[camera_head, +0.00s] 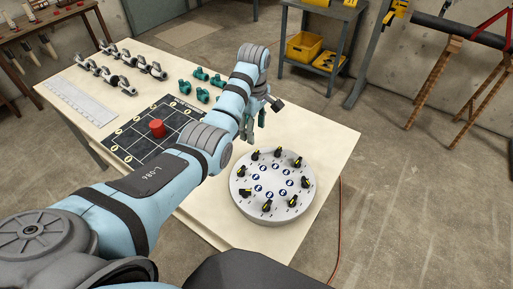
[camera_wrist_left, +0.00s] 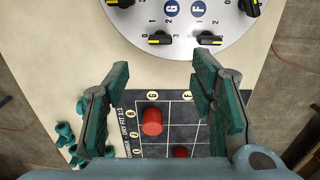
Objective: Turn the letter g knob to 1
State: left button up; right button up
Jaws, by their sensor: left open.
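A round grey dial panel (camera_head: 272,214) lies on the table, ringed by several black knobs with yellow marks. In the left wrist view the panel (camera_wrist_left: 120,28) shows at the top. The G knob (camera_wrist_left: 157,40) sits below the G label (camera_wrist_left: 171,7), its yellow stripe lying roughly crosswise. The digits near it are too small to tell its setting surely. It seems to be the upper-left knob (camera_head: 255,155) in the head view. My left gripper (camera_head: 254,124) is open and empty, above the table beyond the panel, apart from the knob. It frames the wrist view (camera_wrist_left: 153,85). My right gripper is not seen.
The F knob (camera_wrist_left: 209,40) sits close beside the G knob. A black gridded board (camera_head: 126,136) with a red cylinder (camera_head: 157,129) lies left of the panel. Teal fittings (camera_head: 202,95), metal fittings (camera_head: 120,85) and a ruler (camera_head: 80,103) lie farther back. Table right of the panel is clear.

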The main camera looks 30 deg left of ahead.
pick_arm(q)
send_over(255, 153)
jog(key=f, duration=0.5)
jog(key=shift+s+b, duration=0.3)
jog(key=shift+b, duration=0.05)
jog(key=f, duration=0.2)
jog(key=w+f+b, duration=0.1)
jog(key=f, duration=0.2)
jog(key=shift+f, duration=0.25)
jog(key=shift+w+f+b, duration=0.1)
jog(key=shift+f+b, duration=0.1)
jog(key=shift+b, duration=0.1)
jog(key=shift+s+r, duration=0.15)
jog(key=shift+s, duration=0.15)
jog(key=shift+c, duration=0.8)
jog(key=c, duration=1)
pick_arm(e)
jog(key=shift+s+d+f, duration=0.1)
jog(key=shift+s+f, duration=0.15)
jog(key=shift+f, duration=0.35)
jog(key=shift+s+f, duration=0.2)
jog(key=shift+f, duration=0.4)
